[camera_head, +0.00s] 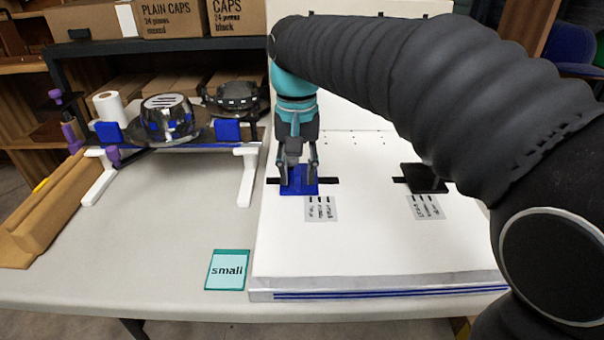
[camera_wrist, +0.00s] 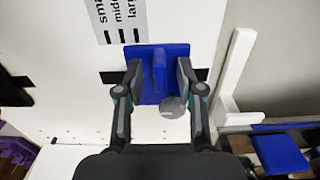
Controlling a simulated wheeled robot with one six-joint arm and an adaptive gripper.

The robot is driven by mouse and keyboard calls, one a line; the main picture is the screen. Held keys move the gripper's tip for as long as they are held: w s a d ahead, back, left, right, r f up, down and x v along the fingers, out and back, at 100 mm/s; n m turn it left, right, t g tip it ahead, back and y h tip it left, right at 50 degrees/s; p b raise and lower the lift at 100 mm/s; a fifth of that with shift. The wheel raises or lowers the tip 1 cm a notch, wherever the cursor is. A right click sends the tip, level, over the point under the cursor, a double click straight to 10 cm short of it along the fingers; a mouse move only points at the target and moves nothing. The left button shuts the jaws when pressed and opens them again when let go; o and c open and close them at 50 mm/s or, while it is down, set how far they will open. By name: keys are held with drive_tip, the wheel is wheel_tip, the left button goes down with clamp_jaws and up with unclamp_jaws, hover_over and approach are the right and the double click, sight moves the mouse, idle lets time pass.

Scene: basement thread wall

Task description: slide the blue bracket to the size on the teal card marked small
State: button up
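The teal card (camera_head: 227,270) lies on the table and reads "small". The blue bracket (camera_head: 300,187) sits on a dark slot in the white board. In the wrist view the bracket (camera_wrist: 147,93) shows a flat plate with an upright fin. My gripper (camera_head: 299,160) is over it; in the wrist view my gripper (camera_wrist: 158,75) is open, one finger on each side of the fin with gaps. The grey size label (camera_head: 321,208) lies beside the slot. In the wrist view the label (camera_wrist: 120,20) has columns starting "sma", "midd" and "larg", cut off; "larg" is nearest the bracket.
A black bracket (camera_head: 424,178) with its own label (camera_head: 426,207) is on the right of the board. Boxes (camera_head: 168,18) stand behind. The board's front is clear.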

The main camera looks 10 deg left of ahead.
drive_tip(key=shift+f, duration=0.25)
clamp_jaws()
drive_tip(key=shift+w+d+p, duration=0.2)
drive_tip(key=shift+d+p, duration=0.15)
drive_tip(key=shift+d, duration=0.5)
unclamp_jaws()
drive_tip(key=shift+r, duration=0.15)
